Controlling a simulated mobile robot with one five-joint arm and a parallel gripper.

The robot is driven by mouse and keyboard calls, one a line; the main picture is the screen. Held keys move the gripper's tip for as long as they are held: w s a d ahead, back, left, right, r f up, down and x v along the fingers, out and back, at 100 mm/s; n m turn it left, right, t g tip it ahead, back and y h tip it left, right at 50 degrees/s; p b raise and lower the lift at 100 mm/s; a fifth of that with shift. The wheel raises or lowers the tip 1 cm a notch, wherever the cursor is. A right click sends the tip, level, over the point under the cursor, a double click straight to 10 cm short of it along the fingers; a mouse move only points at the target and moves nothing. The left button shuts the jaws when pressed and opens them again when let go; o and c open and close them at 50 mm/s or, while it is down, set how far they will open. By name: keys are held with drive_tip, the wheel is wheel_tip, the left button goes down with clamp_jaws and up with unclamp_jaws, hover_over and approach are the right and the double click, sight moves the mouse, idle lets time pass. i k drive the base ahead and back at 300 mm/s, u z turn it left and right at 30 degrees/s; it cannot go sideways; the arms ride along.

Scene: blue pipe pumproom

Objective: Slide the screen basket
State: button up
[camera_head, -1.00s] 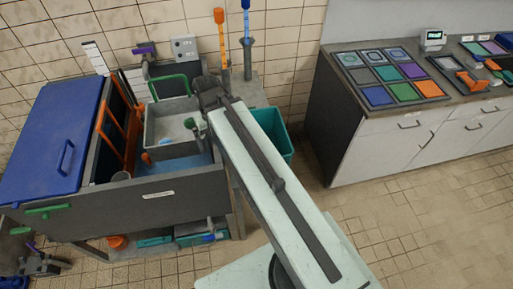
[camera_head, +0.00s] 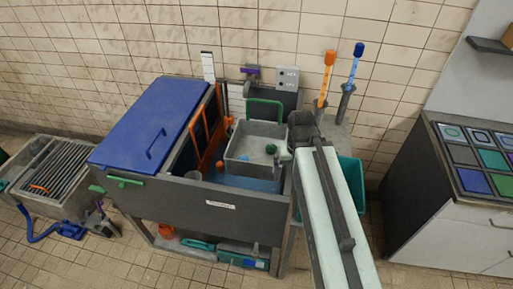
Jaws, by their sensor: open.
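A grey open-topped basket (camera_head: 240,149) with a green handle (camera_head: 264,110) behind it sits in the right part of a dark grey tank (camera_head: 195,208), above blue water. I take it for the screen basket. A small green thing and a small blue thing lie inside it. My arm reaches in from the lower right. My gripper (camera_head: 285,155) is at the basket's right side, small and partly hidden by my arm's end. It is open; I cannot tell whether it touches the basket.
A blue lid (camera_head: 155,125) covers the tank's left part, beside an orange frame (camera_head: 205,130). Orange (camera_head: 326,75) and blue (camera_head: 353,70) upright tools stand at the right, near a teal bin (camera_head: 352,180). A counter (camera_head: 465,190) is far right. A grated trough (camera_head: 50,175) is far left.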

sight(249, 137)
drive_tip(key=u, duration=1.05)
drive_tip(key=k, duration=0.35)
drive_tip(key=u, duration=0.35)
